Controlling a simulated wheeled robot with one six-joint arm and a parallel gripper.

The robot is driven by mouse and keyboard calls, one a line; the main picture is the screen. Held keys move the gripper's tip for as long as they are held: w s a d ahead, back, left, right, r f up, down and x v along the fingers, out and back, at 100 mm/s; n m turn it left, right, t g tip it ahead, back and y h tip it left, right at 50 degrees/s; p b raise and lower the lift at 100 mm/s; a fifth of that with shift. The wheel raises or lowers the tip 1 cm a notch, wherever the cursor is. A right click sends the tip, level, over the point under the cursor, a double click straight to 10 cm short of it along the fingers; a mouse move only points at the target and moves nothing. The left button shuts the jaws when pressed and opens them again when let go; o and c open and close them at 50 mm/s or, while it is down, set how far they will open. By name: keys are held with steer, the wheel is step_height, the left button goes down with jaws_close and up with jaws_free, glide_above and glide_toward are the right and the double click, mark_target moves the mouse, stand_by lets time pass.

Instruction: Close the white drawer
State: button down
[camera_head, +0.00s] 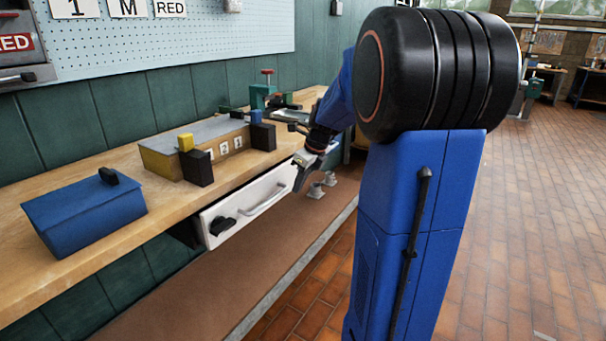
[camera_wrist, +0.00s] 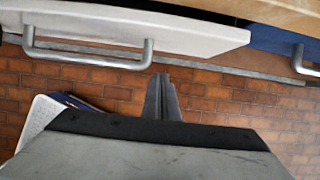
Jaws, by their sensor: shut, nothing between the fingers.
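The white drawer (camera_head: 240,212) is under the wooden bench, with its front standing out from the bench edge; a dark gap shows behind its left end. It has a grey bar handle (camera_head: 265,198) and a black knob-like part (camera_head: 222,226). In the wrist view the drawer front (camera_wrist: 150,28) spans the top, with its handle (camera_wrist: 85,58) below. My gripper (camera_head: 299,184) is by the right end of the drawer front in the head view. Its fingers (camera_wrist: 163,82) are shut and empty, just below the handle's right end in the wrist view. I cannot tell whether they touch.
On the bench (camera_head: 170,208) are a blue box (camera_head: 85,212), a grey-topped box (camera_head: 215,148) with black blocks, and a green vise (camera_head: 264,95). A brown lower shelf (camera_head: 215,275) runs beneath. A blue front with a handle (camera_wrist: 298,58) is right of the drawer. The floor at right is open.

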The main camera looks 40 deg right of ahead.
mark_target(279, 177)
steer(key=shift+w+a, duration=0.35)
steer(key=shift+w, duration=0.6)
steer(key=shift+w+a, duration=0.3)
steer(key=shift+w, duration=0.6)
steer(key=w, duration=0.2)
steer(key=w+a, duration=0.1)
steer(key=shift+w+a, duration=0.2)
steer(key=shift+w, duration=0.2)
steer(key=shift+w+r, duration=0.2)
steer(key=shift+w, duration=0.05)
